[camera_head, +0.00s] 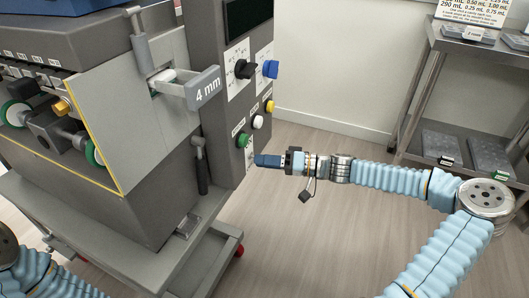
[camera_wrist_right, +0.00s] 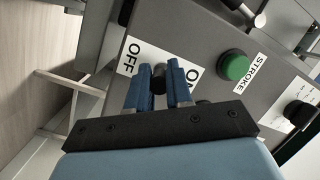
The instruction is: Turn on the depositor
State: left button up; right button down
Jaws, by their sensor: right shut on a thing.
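The grey depositor (camera_head: 150,110) stands at the left, with its upright control panel (camera_head: 225,120) facing my right arm. Low on this panel, the right wrist view shows a small black power switch (camera_wrist_right: 159,80) on a white label marked OFF and ON. My right gripper (camera_head: 262,160) reaches the panel's lower part from the right. In the right wrist view its blue fingers (camera_wrist_right: 162,80) are shut on the switch, one on each side. Whether the switch is at OFF or ON cannot be told. Only part of my left arm shows, at the lower left; its gripper is out of view.
A green STROKE button (camera_wrist_right: 234,65) is close beside the switch. Above it on the panel are white (camera_head: 257,122) and yellow (camera_head: 269,106) buttons, and black (camera_head: 245,69) and blue (camera_head: 270,69) knobs. A metal shelf (camera_head: 470,60) stands at the right. The floor between is clear.

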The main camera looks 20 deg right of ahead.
jog(key=shift+r+g+h+p, duration=0.6)
jog(key=shift+r+h+p, duration=0.15)
jog(key=shift+h+p, duration=0.25)
jog(key=shift+m+g+p, duration=0.3)
jog(key=shift+r+g+h, duration=0.15)
jog(key=shift+g+h, duration=0.25)
jog(key=shift+h, duration=0.3)
pick_arm(q)
jog(key=shift+r, duration=2)
pick_arm(e)
jog(key=shift+w+a+r+m+g+h, duration=0.15)
jog(key=shift+r+m+g+h, duration=0.25)
jog(key=shift+g+h, duration=0.45)
jog(key=c, duration=1)
grip_release()
jog(key=shift+c, duration=0.2)
jog(key=v, duration=1.3)
jog(key=shift+d+r, duration=0.25)
jog(key=shift+r, duration=0.05)
